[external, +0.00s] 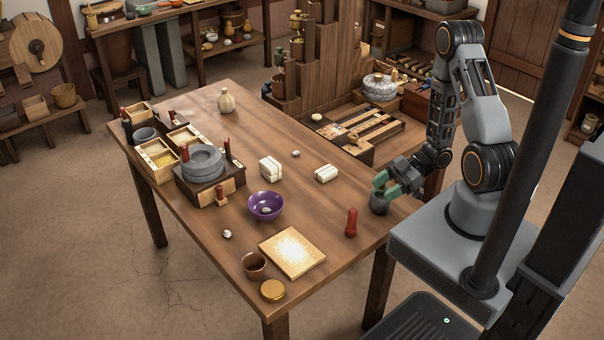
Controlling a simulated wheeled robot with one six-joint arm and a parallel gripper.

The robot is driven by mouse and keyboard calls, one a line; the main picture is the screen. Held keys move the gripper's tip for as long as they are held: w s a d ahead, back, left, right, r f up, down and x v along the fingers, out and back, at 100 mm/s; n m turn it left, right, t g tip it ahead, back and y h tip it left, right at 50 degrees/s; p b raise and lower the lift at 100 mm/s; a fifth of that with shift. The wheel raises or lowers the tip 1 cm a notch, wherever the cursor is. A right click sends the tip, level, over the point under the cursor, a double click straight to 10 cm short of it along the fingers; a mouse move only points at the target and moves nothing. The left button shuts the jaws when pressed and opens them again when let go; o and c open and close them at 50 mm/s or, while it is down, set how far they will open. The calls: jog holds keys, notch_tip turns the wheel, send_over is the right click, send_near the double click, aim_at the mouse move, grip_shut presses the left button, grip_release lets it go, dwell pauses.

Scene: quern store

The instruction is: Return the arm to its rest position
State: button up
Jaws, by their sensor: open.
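My gripper (392,184) is at the right side of the wooden table, low over its edge nearest my base. Its greenish fingers are open beside a small dark pot (379,202), which stands on the table. I cannot tell whether the fingers touch the pot or reach around it. My arm (441,110) is bent, rising from its base and coming down to the table.
On the table (330,215) stand a red peg-like piece (351,222), a purple bowl (266,206), a square board (292,252), white blocks (326,174) and a stone quern (203,162). A wooden unit with stepped columns (318,60) stands behind. My dark column rises right of the arm.

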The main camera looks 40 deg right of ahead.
jog(key=shift+n+h, duration=0.6)
jog(key=shift+n, duration=0.3)
jog(key=w+d+r, duration=0.1)
jog(key=w+d+r+p, duration=0.1)
jog(key=w+d+r, duration=0.1)
jog(key=shift+d+r, duration=0.1)
jog(key=shift+r, duration=0.15)
jog(key=w+d+r+m+t+h, duration=0.2)
jog(key=w+d+r+t+h, duration=0.1)
jog(key=w+d+h, duration=0.4)
jog(key=w+d+r+m+t+h+b, duration=0.1)
jog(key=w+d+r+m+h, duration=0.15)
jog(key=r+m+h, duration=0.6)
jog(key=s+a+r+m+g+y, duration=0.1)
jog(key=s+a+r+m+y, duration=0.1)
jog(key=s+r, duration=0.3)
jog(key=s+a+r+m+g+y+b, duration=0.1)
jog(key=s+a+r+m, duration=0.3)
jog(key=s, duration=0.4)
jog(key=shift+s+a+r+g+y, duration=0.2)
jog(key=shift+a+r+g+y, duration=0.15)
jog(key=shift+a+g, duration=0.4)
jog(key=shift+m, duration=0.25)
